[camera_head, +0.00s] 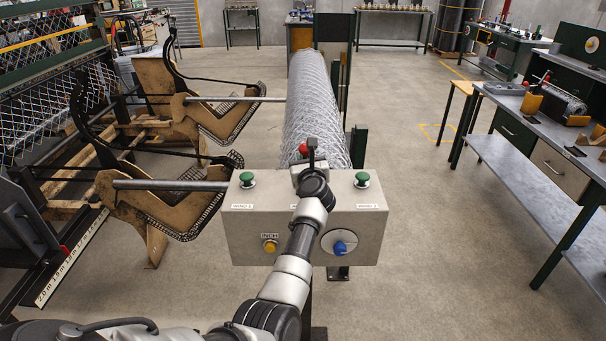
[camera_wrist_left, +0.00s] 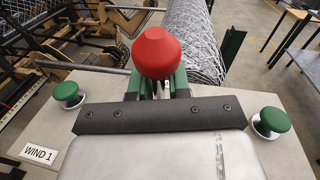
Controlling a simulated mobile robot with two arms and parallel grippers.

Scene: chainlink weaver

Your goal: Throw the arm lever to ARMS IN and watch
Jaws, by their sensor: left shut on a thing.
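The arm lever with its red knob (camera_head: 304,150) stands at the back middle of the grey control box (camera_head: 238,222). My left gripper (camera_head: 312,150) is over the box at the lever. In the left wrist view, the gripper's green fingers (camera_wrist_left: 160,88) are shut on the lever just below the red knob (camera_wrist_left: 160,52). The lever's base and any ARMS IN marking are hidden. Two tan arm plates with dark curved arms, a near one (camera_head: 150,208) and a far one (camera_head: 205,118), stand left of the mesh roll (camera_head: 318,100). My right gripper is out of view.
Green buttons (camera_head: 247,180) (camera_head: 362,180) flank the lever. A yellow INCH button (camera_head: 270,246) and a blue knob (camera_head: 340,247) are on the box front. A workbench (camera_head: 540,200) stands at right, with clear floor between.

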